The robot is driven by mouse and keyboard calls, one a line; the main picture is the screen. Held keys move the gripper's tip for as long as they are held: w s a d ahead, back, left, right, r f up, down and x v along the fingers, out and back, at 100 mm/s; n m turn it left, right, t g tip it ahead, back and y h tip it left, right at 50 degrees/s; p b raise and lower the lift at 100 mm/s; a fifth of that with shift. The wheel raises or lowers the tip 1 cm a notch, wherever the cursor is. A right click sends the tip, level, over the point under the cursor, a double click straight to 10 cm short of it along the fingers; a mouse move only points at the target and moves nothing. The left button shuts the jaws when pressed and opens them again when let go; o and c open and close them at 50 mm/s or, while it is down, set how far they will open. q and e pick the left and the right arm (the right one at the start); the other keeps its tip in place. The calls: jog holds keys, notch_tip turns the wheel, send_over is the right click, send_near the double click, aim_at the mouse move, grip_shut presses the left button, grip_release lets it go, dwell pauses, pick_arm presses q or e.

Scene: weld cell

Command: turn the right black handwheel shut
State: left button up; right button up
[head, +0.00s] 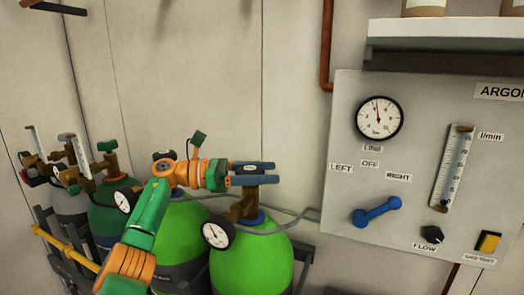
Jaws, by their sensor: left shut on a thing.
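Two bright green gas cylinders stand in the lower middle, each with a brass valve and a round gauge. The right black handwheel (249,171) tops the brass valve of the right green cylinder (256,262). My left gripper (262,174) reaches in from the left, its two dark blue fingers on either side of this handwheel, shut on it. The fingers hide most of the wheel, so its turned position cannot be told. Another black handwheel (163,155) sits on the left green cylinder (182,232), partly behind my arm. My right gripper is not in view.
A grey argon panel (345,210) on the right carries a line gauge (379,119), a blue lever (377,211), a flow tube and a flow knob (432,234). Darker cylinders with regulators (108,165) stand at left, near a yellow bar (65,248). A grey hose runs behind the right valve.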

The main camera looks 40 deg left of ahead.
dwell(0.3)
pick_arm(q)
jog(key=o, duration=1.3)
jog(key=shift+w+d, duration=0.1)
jog(key=v, duration=0.7)
